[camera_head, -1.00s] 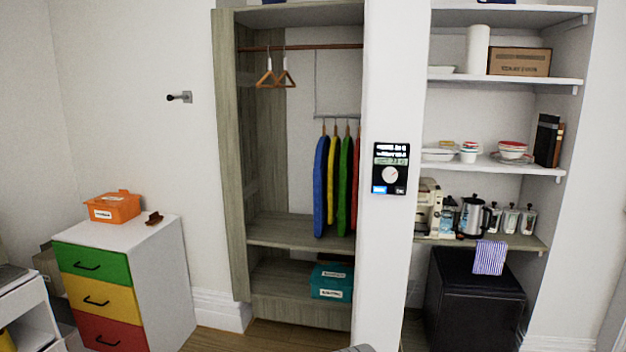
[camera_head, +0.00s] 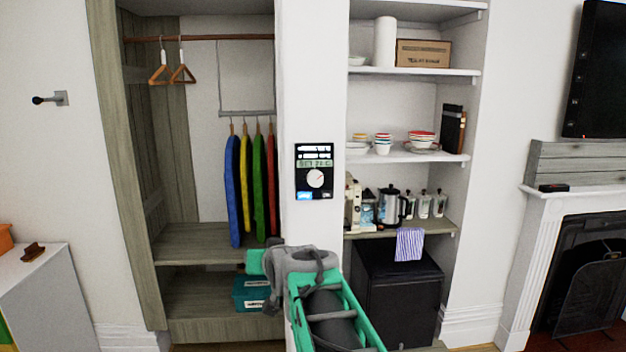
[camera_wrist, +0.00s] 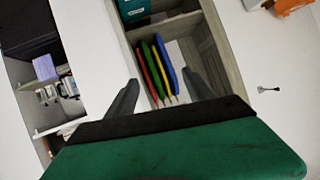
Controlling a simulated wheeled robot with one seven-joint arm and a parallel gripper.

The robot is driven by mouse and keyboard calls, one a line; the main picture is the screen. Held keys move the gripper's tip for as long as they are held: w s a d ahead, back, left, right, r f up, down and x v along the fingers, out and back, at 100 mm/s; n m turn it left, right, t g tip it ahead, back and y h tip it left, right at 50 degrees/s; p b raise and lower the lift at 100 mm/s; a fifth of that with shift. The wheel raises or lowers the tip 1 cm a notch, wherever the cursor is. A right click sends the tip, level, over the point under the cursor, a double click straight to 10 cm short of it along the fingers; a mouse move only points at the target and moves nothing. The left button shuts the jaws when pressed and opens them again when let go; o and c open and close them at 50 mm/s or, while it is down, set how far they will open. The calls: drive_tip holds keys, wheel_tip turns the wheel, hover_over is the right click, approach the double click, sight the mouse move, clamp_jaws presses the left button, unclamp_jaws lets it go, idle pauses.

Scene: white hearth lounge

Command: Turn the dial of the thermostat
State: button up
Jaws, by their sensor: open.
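The thermostat (camera_head: 314,170) is a black upright panel on the front of the white pillar. It has a small screen at its top, a round pale dial (camera_head: 315,178) in its lower middle and small blue and dark buttons beneath. The dial's red pointer slants toward the upper right. My gripper (camera_wrist: 160,82) is open and empty in the wrist view, with its two dark fingers spread apart. In the head view my green and grey arm is raised below the thermostat, apart from it in the picture. The wrist view is tilted, and I cannot make out the thermostat there.
Left of the pillar (camera_head: 313,95) is an open wardrobe with colored garments (camera_head: 232,190) and a teal box (camera_head: 251,293). To the right are shelves with dishes and a kettle (camera_head: 389,205), above a black cabinet (camera_head: 400,290). A fireplace (camera_head: 585,265) stands far right.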

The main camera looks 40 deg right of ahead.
sight(316, 180)
drive_tip(key=d+r+m+t+h, duration=0.25)
drive_tip(key=d+r, duration=0.35)
drive_tip(key=d, duration=0.3)
drive_tip(key=d+r+m+t+h, duration=0.1)
drive_tip(key=d+r+h, duration=0.2)
drive_tip(key=d+r, duration=0.45)
drive_tip(key=shift+y, duration=0.25)
drive_tip(key=p+x, duration=0.1)
drive_tip(key=x, duration=0.1)
drive_tip(key=f+p+x, duration=0.1)
drive_tip(key=x, duration=0.1)
drive_tip(key=p+x, duration=0.1)
drive_tip(key=x, duration=0.2)
drive_tip(key=shift+s+d+f, duration=0.15)
drive_tip(key=shift+d, duration=0.1)
drive_tip(key=shift+c, duration=0.4)
clamp_jaws()
